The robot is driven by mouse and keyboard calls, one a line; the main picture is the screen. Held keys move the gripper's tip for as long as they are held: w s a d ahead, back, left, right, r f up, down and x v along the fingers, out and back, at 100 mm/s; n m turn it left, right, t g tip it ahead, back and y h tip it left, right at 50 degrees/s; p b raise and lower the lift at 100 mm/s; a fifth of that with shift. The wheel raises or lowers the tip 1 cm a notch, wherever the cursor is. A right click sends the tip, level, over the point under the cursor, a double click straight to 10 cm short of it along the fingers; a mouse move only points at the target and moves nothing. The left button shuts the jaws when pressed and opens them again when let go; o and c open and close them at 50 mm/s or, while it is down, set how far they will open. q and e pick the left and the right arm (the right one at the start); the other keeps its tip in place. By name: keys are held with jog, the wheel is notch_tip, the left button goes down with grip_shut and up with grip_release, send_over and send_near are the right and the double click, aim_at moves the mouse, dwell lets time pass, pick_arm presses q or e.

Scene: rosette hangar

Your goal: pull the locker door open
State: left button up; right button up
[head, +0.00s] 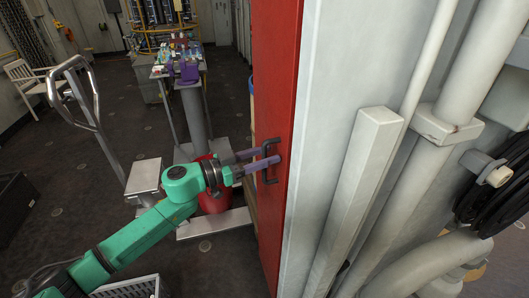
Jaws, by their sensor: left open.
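The locker door (281,95) is a tall red panel seen at a steep angle in the middle of the head view. Whether it stands shut or slightly ajar is hard to tell. Its dark bar handle (265,177) is upright on the red face. My left gripper (268,156) is at the handle, reaching in from the left, with its purple fingers apart. One finger overlaps the handle in the picture and the other is behind it. Whether either touches the bar cannot be told. My right gripper is out of view.
A grey wall edge and thick pale pipes (400,215) fill the right side. A trolley with a metal push handle (85,98) stands left. A small table with items (179,72) stands behind. A white crate (128,289) is at the bottom.

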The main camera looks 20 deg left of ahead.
pick_arm(q)
jog(key=shift+c, duration=0.4)
grip_shut()
dwell(1.0)
